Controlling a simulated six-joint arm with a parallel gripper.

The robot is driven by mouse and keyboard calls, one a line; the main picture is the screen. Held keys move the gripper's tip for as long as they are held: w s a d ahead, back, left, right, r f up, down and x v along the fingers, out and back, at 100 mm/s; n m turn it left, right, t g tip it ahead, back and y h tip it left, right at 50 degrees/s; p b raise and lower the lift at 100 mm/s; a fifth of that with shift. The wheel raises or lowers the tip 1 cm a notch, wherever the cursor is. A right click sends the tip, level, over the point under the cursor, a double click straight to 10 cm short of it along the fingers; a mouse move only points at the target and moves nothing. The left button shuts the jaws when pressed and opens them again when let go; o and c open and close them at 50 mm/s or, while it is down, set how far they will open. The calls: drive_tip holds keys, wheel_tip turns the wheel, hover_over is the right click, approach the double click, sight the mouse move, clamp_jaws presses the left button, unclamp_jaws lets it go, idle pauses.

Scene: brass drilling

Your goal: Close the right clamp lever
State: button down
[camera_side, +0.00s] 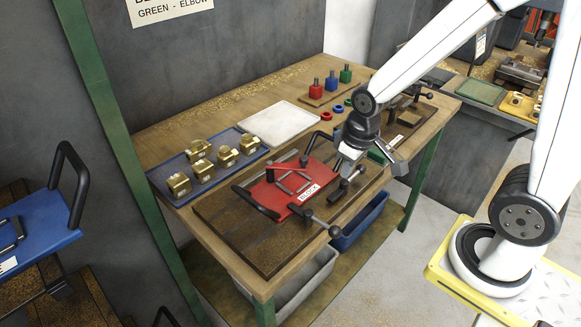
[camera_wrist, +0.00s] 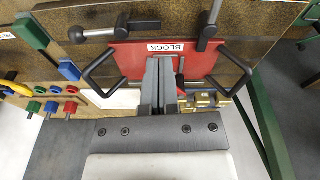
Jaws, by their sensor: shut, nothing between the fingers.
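The red plate (camera_side: 283,187) marked BLOCK lies on the dark fixture board, with two black handles; it also shows in the wrist view (camera_wrist: 197,63). The right clamp (camera_side: 342,189) is at the plate's front edge, close below my gripper (camera_side: 347,169). In the wrist view its lever (camera_wrist: 105,30) runs sideways, with a black ball knob at its left end. The other clamp (camera_side: 310,215) has its lever pointing outward toward the front, with a ball knob. My gripper (camera_wrist: 160,62) is shut and empty above the plate, its fingers apart from the lever in the wrist view.
A blue tray (camera_side: 158,178) with several brass fittings and a whitish tray (camera_side: 272,130) stand behind the fixture. Red, blue and green pegs (camera_side: 331,82) stand at the back. Another dark fixture (camera_side: 404,112) is to the right. Blue and grey bins (camera_side: 362,222) are below the bench.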

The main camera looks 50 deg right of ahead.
sight(347, 183)
drive_tip(key=w+d+n+g+h, duration=0.1)
drive_tip(key=w+d+n+g, duration=0.3)
drive_tip(key=w+d, duration=0.5)
drive_tip(key=shift+d+f, duration=0.4)
drive_tip(key=shift+d, duration=0.8)
drive_tip(key=shift+x, duration=5)
